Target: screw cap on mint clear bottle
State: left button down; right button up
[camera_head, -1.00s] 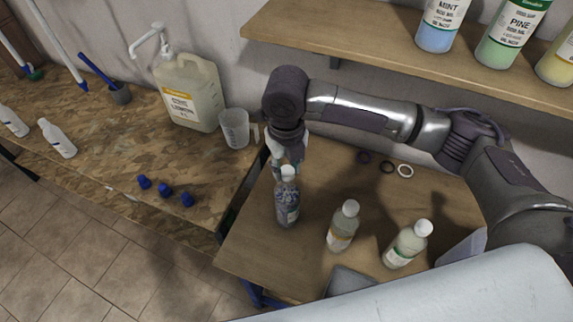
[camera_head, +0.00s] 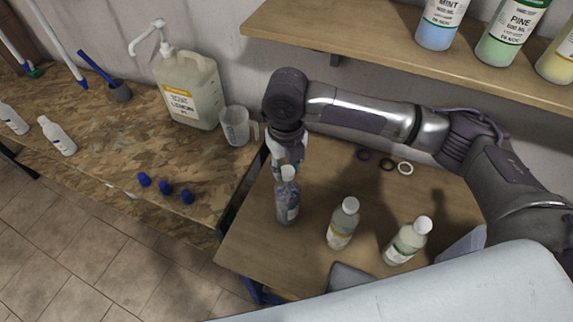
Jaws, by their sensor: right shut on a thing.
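A clear bottle with a bluish look (camera_head: 287,204) stands upright on the small wooden table, at its left side. Its label is too small to read, so I cannot tell for sure that it is the mint one. A white cap (camera_head: 288,173) is at the top of its neck. My right gripper (camera_head: 286,163) points down over this bottle and is shut on the white cap. I cannot tell whether the cap is tight on the neck. My left gripper is not in view.
Two white-capped bottles stand on the table (camera_head: 310,260), one with an orange label (camera_head: 342,223), one with a green label (camera_head: 406,242). Three rings (camera_head: 387,166) lie behind. Blue caps (camera_head: 165,187), a jug (camera_head: 236,126) and a lemon drum (camera_head: 188,92) stand on the left bench.

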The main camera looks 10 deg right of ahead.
jog(key=shift+f+p, duration=0.3)
jog(key=shift+f, duration=0.4)
dwell(1.1)
jog(key=shift+r+m+p, duration=0.1)
jog(key=shift+m+p, duration=0.3)
jog(key=shift+p, duration=0.2)
jog(key=shift+s+m+p, duration=0.1)
jog(key=shift+m+p, duration=1.5)
jog(key=shift+p, duration=0.05)
jog(key=shift+m+p, duration=0.55)
jog(key=shift+m, duration=0.15)
